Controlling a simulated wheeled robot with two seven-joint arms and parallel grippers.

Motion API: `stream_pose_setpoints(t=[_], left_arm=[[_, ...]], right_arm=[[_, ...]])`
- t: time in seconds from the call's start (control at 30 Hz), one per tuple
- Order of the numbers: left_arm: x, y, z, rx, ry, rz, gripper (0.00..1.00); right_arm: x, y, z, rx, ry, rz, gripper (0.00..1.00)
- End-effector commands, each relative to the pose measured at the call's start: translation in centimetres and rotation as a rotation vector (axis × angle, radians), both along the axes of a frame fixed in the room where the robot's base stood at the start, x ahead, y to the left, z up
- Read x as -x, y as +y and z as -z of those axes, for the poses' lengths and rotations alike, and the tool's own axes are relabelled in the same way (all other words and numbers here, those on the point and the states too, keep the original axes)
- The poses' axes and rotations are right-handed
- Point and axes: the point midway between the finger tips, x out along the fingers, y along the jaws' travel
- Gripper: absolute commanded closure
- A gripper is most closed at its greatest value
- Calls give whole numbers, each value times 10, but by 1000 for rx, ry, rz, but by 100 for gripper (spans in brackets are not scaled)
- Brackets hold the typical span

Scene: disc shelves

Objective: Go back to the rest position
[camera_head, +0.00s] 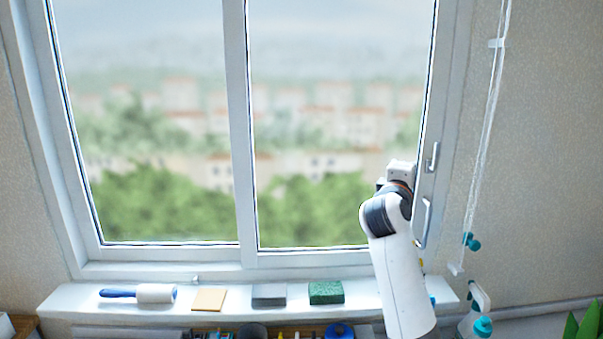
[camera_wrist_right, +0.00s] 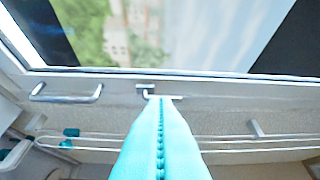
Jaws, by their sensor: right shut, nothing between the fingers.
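My right arm (camera_head: 398,270) reaches up in front of the right side of the window, with its wrist near the window frame. In the head view the gripper's fingers cannot be made out. In the right wrist view the two teal fingers of my right gripper (camera_wrist_right: 161,101) are pressed together with nothing between them. Their tips appear close to a small metal fitting (camera_wrist_right: 147,88) on the frame; I cannot tell whether they touch it. My left gripper is not in view.
Window handles (camera_head: 426,220) sit on the right frame. The sill holds a roller (camera_head: 155,293), a beige pad (camera_head: 209,299), a grey block (camera_head: 269,294) and a green sponge (camera_head: 326,292). A cord (camera_head: 487,130) hangs at right above a spray bottle (camera_head: 482,326).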

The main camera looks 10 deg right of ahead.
Motion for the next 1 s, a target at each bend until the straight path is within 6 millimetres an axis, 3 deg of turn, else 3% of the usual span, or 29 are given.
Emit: stream_pose_setpoints(t=[0.17, 0.27, 0.4, 0.5, 0.6, 0.7, 1.0], left_arm=[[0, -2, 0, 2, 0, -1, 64], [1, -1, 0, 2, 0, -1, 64], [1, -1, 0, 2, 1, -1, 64], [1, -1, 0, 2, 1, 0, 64], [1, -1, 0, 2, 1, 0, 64], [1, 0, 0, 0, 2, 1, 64], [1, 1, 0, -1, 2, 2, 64]], right_arm=[[28, 4, 106, -219, 65, -34, 100], [61, 10, 176, -395, 112, -42, 100], [122, 22, 262, -643, 190, -24, 100], [174, 34, 314, -815, 254, 11, 100], [231, 47, 355, -979, 323, 64, 100], [282, 60, 380, -1113, 382, 122, 100], [384, 85, 409, -1346, 507, 274, 100]])
